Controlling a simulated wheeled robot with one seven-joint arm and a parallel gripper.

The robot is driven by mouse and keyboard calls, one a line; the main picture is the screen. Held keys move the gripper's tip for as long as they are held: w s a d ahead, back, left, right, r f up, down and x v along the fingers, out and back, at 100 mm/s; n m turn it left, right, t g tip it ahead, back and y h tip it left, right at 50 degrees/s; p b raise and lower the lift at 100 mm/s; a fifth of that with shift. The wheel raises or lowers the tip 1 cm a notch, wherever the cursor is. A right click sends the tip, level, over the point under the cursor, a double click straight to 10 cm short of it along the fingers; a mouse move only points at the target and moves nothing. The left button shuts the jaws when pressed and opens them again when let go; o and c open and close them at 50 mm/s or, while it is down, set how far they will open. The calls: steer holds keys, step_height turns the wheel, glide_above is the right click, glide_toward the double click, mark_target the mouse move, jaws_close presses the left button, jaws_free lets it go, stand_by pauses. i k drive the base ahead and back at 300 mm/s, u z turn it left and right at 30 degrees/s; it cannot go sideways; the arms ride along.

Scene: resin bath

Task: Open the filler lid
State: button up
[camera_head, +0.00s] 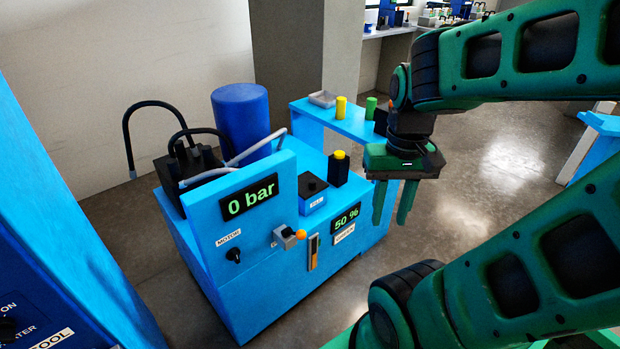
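The filler lid (313,184) looks to be the black square cap with a small knob on top of a small blue box. The box has a white label (313,203), too small to read surely. The lid appears to lie flat and closed on its box. My gripper (392,222) is to the right of the lid, apart from it. Its two green fingers point down with a gap between them, and nothing shows between them. Nothing hides the lid.
A black bottle with a yellow cap (339,168) stands just right of the lid. A panel with a "0 bar" display (250,197) rises to its left. A side shelf (340,124) holds yellow and green cylinders.

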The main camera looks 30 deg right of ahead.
mark_target(307, 181)
steer(key=i, duration=0.95)
